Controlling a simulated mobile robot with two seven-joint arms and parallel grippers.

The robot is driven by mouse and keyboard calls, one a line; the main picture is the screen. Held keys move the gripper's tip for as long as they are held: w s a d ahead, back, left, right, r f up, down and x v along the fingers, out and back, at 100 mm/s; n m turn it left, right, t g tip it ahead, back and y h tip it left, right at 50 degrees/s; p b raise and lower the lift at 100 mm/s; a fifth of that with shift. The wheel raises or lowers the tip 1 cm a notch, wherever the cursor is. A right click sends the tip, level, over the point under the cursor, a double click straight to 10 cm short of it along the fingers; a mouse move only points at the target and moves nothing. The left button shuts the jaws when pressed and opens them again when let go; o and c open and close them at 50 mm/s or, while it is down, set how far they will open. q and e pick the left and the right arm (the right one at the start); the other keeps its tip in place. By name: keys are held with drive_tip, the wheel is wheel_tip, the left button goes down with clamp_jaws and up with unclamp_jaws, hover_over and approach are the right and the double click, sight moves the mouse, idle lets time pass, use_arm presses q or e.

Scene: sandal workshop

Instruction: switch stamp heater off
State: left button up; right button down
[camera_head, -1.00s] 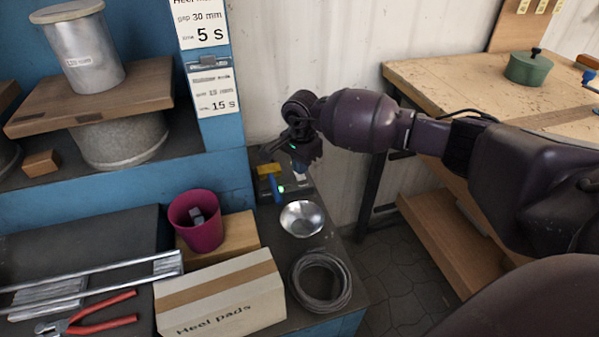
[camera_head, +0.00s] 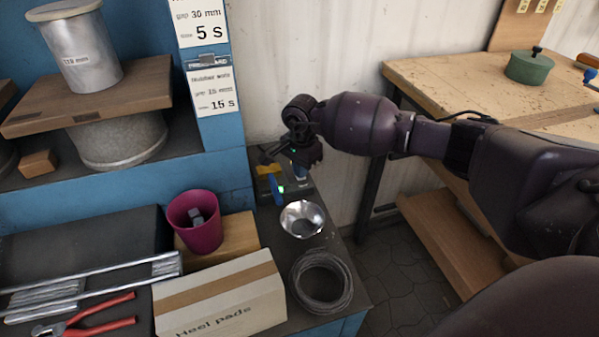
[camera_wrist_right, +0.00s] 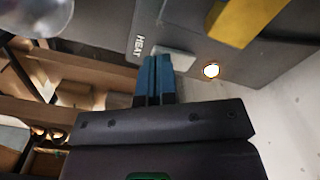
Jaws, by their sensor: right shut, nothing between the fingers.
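The stamp heater, a dark grey box (camera_wrist_right: 115,35) marked HEAT, fills the top of the right wrist view. It has a pale grey switch (camera_wrist_right: 174,59) and a lit, white-orange round lamp (camera_wrist_right: 211,71). My right gripper (camera_wrist_right: 155,62) is shut and empty, its blue fingertips right at the switch; I cannot tell if they touch it. In the head view my right gripper (camera_head: 299,174) points down over the small unit at the back of the bench, where a yellow part (camera_head: 268,170) and a green light (camera_head: 281,189) show. The switch is hidden there. My left gripper is not in view.
A metal bowl (camera_head: 302,219), a cable coil (camera_head: 321,281), a Heel pads box (camera_head: 220,298) and a magenta cup (camera_head: 195,221) stand close in front. The blue shelf post (camera_head: 219,130) rises to the left. A wooden table (camera_head: 460,85) stands at the right.

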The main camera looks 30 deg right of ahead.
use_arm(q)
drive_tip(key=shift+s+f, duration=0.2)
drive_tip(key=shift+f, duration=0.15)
use_arm(e)
drive_tip(key=shift+f, duration=0.55)
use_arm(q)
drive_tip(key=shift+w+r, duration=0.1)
use_arm(e)
drive_tip(key=shift+r, duration=0.15)
drive_tip(key=shift+r, duration=0.55)
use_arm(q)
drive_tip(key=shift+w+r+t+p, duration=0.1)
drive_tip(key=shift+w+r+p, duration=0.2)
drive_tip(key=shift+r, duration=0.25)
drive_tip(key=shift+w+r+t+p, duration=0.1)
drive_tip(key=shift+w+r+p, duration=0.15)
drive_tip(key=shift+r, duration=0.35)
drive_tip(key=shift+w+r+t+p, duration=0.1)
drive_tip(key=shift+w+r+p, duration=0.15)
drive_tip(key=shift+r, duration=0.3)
use_arm(e)
drive_tip(key=shift+r, duration=2.85)
